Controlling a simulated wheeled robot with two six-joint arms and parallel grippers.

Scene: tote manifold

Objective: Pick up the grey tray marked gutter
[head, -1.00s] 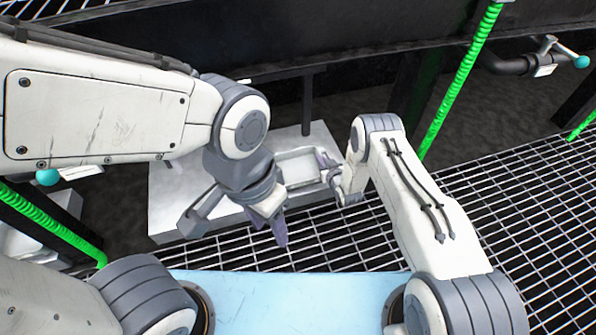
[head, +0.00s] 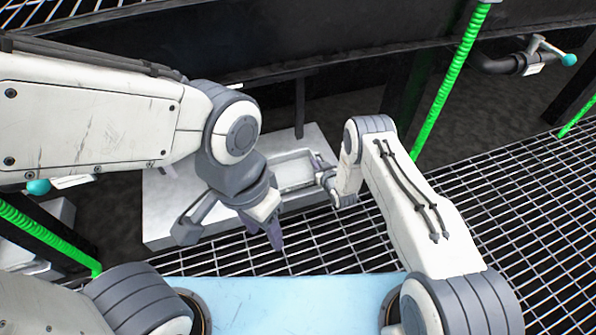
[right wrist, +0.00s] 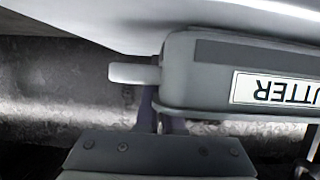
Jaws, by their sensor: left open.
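The grey tray (head: 279,187) is a shallow rectangular tray lying on a pale block in the head view. In the right wrist view the tray (right wrist: 200,85) shows its side with a white label, upside down, reading "UTTER"; the rest is cut off. A pale tab (right wrist: 135,74) sticks out from its end. My right gripper (head: 320,168) is at the tray's right end. Its fingers (right wrist: 160,118) show close to the tab, partly hidden by the tray; their gap is unclear. My left gripper (head: 276,236) is open and empty, pointing down in front of the block.
The pale block (head: 185,215) stands on dark ground beside a metal grating (head: 480,210). A green ribbed post (head: 450,90) rises right of my right arm. A pipe with a teal-tipped handle (head: 545,50) is at upper right. A dark beam (head: 290,40) runs behind the block.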

